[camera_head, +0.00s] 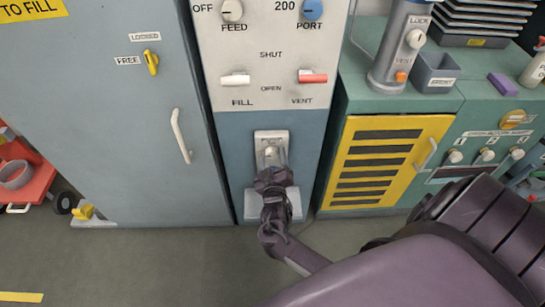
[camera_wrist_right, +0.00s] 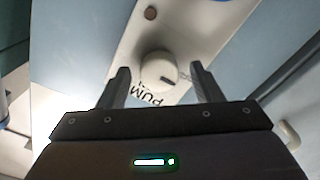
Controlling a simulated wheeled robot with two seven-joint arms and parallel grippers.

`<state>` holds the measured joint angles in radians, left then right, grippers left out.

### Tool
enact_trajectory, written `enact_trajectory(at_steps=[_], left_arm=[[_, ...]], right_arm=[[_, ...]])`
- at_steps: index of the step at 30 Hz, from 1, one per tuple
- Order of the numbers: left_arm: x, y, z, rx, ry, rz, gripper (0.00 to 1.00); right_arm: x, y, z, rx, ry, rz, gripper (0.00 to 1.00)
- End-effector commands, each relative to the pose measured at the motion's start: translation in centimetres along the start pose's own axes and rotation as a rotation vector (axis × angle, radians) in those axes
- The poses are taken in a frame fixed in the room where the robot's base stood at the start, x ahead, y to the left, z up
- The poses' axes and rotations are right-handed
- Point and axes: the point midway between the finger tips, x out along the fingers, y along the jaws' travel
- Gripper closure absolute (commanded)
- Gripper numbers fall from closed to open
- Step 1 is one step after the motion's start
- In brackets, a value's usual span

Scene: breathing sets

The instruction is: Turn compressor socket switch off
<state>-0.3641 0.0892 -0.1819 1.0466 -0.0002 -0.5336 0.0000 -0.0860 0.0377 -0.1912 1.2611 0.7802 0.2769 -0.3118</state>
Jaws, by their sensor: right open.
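A white socket plate (camera_head: 268,138) is on the lower blue part of the tall panel. A round pale switch knob (camera_head: 270,152) sits on it, with my right gripper (camera_head: 272,170) just below and partly covering the plate. In the right wrist view the knob (camera_wrist_right: 158,71) has a dark mark on its right side. Lettering that starts "PUM" is beneath it, the rest hidden. My right gripper (camera_wrist_right: 160,82) is open, with its fingers to either side of the knob. I cannot tell whether they touch it. My left gripper is not in view.
Above are FEED (camera_head: 232,10) and PORT (camera_head: 312,9) knobs, and FILL (camera_head: 234,79) and VENT (camera_head: 313,77) levers. A grey cabinet (camera_head: 130,120) stands left. A yellow louvred door (camera_head: 388,160) is right. The floor (camera_head: 150,265) in front is mostly clear.

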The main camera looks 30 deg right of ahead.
Motion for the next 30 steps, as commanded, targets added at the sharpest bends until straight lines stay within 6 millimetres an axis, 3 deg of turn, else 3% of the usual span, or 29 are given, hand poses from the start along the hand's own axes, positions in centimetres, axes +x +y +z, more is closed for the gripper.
enact_trajectory(at_steps=[7, 19, 30], left_arm=[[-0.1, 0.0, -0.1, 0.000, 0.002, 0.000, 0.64], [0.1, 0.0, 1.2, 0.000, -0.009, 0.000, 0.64], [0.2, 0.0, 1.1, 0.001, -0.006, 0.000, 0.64]], right_arm=[[-1.0, 0.0, 0.0, 0.001, 0.000, -0.001, 0.41], [-7.1, -0.1, 0.0, 0.001, -0.001, -0.001, 0.41], [-7.8, 0.0, 0.0, 0.000, 0.001, 0.000, 0.41]])
